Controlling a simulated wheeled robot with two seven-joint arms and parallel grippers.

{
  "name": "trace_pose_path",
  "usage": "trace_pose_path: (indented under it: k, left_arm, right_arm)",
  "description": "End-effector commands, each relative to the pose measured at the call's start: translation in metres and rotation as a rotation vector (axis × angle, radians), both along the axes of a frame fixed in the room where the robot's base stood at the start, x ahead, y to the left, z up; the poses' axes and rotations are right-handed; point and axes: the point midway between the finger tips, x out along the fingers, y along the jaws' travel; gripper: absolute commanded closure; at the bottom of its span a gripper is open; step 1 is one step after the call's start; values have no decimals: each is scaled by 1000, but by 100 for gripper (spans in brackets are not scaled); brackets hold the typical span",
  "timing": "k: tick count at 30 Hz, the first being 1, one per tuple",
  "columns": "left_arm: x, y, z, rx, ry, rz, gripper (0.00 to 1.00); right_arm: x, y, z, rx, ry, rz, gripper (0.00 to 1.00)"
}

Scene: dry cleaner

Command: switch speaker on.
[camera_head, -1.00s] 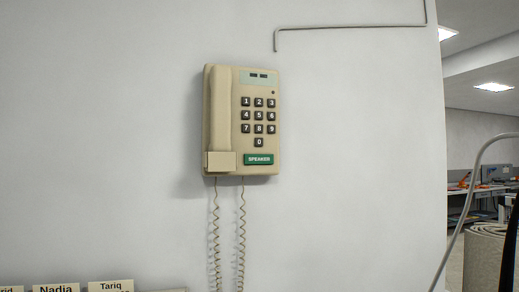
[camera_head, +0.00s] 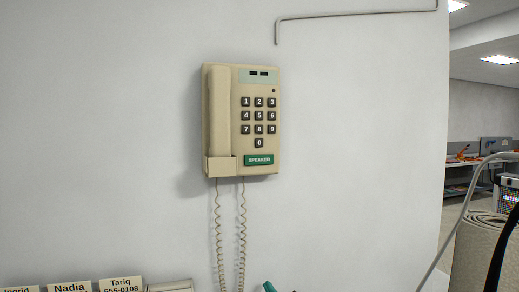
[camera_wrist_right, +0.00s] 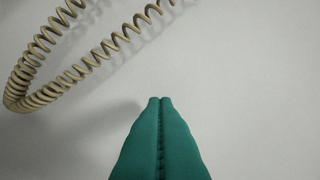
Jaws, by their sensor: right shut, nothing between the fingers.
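A beige wall phone (camera_head: 241,122) hangs on the white wall in the head view, with its handset (camera_head: 219,115) in the cradle at its left side. Its green SPEAKER button (camera_head: 259,160) is at the lower right, below the dark number keys. My right gripper (camera_head: 269,287) shows only as a small green tip at the bottom edge, below the phone and near its cord. In the right wrist view the gripper (camera_wrist_right: 160,99) is shut and empty, its green fingers pressed together before the pale wall. My left gripper is out of view.
The coiled cord (camera_head: 241,230) hangs under the phone; it also loops across the upper left of the right wrist view (camera_wrist_right: 45,90). Name cards (camera_head: 69,287) stand at the lower left. A rolled rug (camera_head: 480,250) and a grey tube are at the right. The wall around the phone is clear.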

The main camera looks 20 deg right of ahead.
Motion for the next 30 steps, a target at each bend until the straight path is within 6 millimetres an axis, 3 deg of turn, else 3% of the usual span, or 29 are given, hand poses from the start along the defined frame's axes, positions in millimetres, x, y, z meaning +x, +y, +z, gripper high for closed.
trace_pose_path:
  k: [1,6,9,13,15,19,30]
  left_arm:
    - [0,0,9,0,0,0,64]
    - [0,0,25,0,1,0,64]
    - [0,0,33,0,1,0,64]
    - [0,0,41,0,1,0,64]
    - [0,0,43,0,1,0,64]
    - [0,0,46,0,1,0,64]
    - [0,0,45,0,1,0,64]
  right_arm:
    - [-6,2,42,-15,-64,4,100]
    - [-38,11,155,-68,-270,6,100]
    - [-64,15,211,-95,-382,2,100]
    - [-95,19,265,-123,-498,-3,100]
    - [-108,21,283,-133,-542,-6,100]
    - [-122,22,301,-142,-588,-10,100]
    - [-124,22,304,-144,-596,-11,100]
